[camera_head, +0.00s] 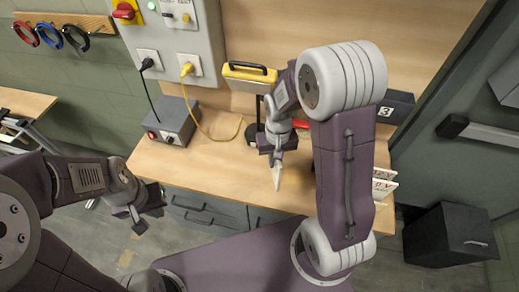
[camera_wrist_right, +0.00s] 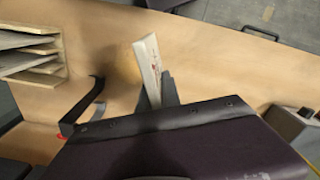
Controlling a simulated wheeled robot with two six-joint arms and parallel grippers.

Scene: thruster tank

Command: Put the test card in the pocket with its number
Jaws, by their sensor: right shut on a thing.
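The test card (camera_head: 277,177) is a thin pale card hanging below my right gripper (camera_head: 277,155), over the middle of the table. In the right wrist view the card (camera_wrist_right: 149,68) stands up from between the dark fingers (camera_wrist_right: 162,92), seen nearly edge-on with small reddish marks. I cannot read its number. My right gripper is shut on it. Several pale slanted pockets or dividers (camera_head: 383,185) show at the table's right, partly behind my right arm; one reads "12 V". They also show at the left of the right wrist view (camera_wrist_right: 30,55). My left gripper (camera_head: 143,211) is open and empty, before the table's front edge.
A grey power box (camera_head: 171,123) with cables stands at the table's back left. A yellow meter (camera_head: 249,75) stands at the back. A dark box marked 3 (camera_head: 394,108) is at the back right. The left-middle of the wooden table (camera_head: 190,170) is clear.

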